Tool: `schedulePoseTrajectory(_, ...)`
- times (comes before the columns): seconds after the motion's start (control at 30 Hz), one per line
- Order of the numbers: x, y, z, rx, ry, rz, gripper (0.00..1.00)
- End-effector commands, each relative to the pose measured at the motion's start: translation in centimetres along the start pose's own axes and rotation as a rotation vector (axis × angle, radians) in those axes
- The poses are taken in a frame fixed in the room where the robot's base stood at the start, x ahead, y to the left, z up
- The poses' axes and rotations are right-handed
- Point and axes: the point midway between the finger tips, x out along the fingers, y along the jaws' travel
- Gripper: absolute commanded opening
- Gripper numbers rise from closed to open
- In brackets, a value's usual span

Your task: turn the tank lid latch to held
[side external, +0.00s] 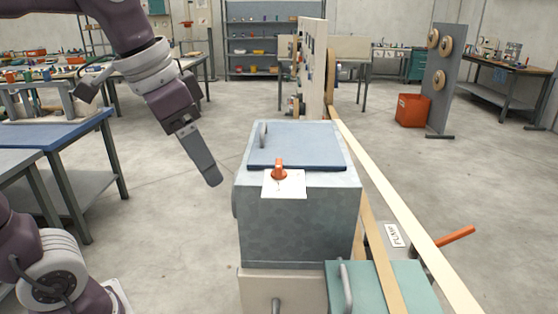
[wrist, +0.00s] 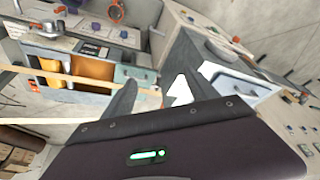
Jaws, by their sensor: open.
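The tank (side external: 298,222) is a grey box with a blue lid (side external: 310,155) lying flat and closed on top. A grey upright handle (side external: 263,134) stands at the lid's far left. The latch is an orange knob (side external: 279,169) at the lid's front edge, above a white plate (side external: 270,190) whose markings are too small to read. My gripper (side external: 214,182) points down in free air left of the tank, apart from it and the latch. In the wrist view my gripper's fingers (wrist: 158,65) are spread with nothing held between them. I cannot pick out the latch for certain there.
Right of the tank, a long pale strip (side external: 400,205) runs past a plate marked PUMP (side external: 393,235) and an orange lever (side external: 456,235). A teal box (side external: 385,285) stands in front. A blue-topped table (side external: 50,140) is at left. Open floor lies between it and the tank.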

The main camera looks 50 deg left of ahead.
Motion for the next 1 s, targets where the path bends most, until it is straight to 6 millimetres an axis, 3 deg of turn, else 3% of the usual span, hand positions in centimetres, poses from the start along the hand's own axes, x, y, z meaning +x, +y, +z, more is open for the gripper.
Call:
schedulePoseTrajectory(0.03, 0.3, -1.5, -3.5, 0.058, -0.049, 0.014, 0.67)
schedulePoseTrajectory(0.1, 1.1, -3.7, -7.9, 0.159, -0.114, 0.038, 0.67)
schedulePoseTrajectory(0.2, 3.9, -6.6, -12.9, 0.312, -0.201, 0.073, 0.67)
schedulePoseTrajectory(0.33, 7.8, -8.9, -16.5, 0.475, -0.285, 0.114, 0.67)
schedulePoseTrajectory(0.5, 10.4, -9.8, -17.8, 0.574, -0.328, 0.142, 0.67)
schedulePoseTrajectory(0.8, 15.3, -9.6, -15.9, 0.579, -0.331, 0.145, 0.67)
schedulePoseTrajectory(1.0, 16.8, -9.6, -15.5, 0.579, -0.327, 0.141, 0.67)
